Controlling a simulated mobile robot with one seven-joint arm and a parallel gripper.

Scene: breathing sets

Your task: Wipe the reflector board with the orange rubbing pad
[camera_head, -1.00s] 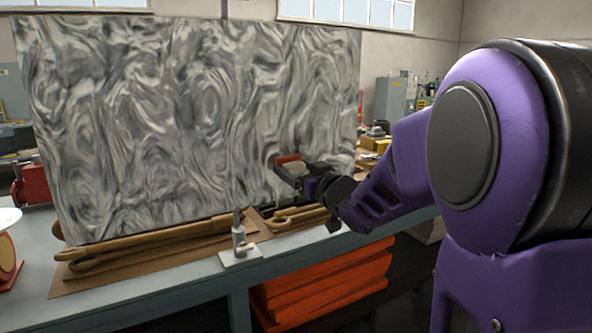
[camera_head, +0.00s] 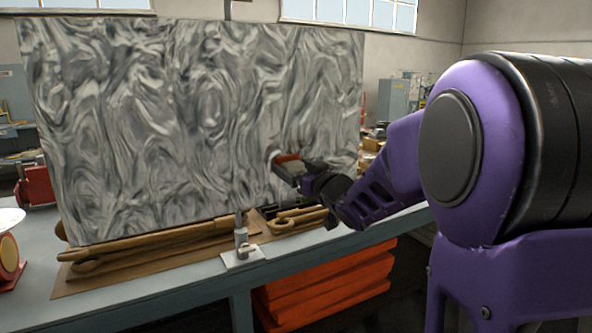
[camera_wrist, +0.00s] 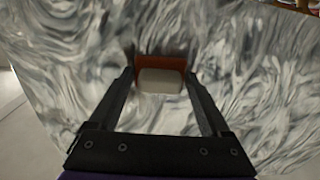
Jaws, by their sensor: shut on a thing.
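The reflector board (camera_head: 130,120) is a large upright panel with a grey and white swirled surface, standing on the workbench. It fills most of the wrist view (camera_wrist: 60,60). My gripper (camera_head: 283,165) is at the lower right part of the board. It is shut on the orange rubbing pad (camera_head: 288,157), which has an orange face and a pale block behind it. In the wrist view the pad (camera_wrist: 160,64) sits between the two dark fingertips (camera_wrist: 160,80), its orange side toward the board. The pad looks against or very close to the board; contact cannot be told for sure.
The grey workbench (camera_head: 190,283) carries brown wooden tools (camera_head: 160,240) and a small metal stand (camera_head: 241,245) in front of the board. A red vise (camera_head: 37,186) and a scale (camera_head: 9,250) stand at left. Orange boxes (camera_head: 320,290) lie below the bench.

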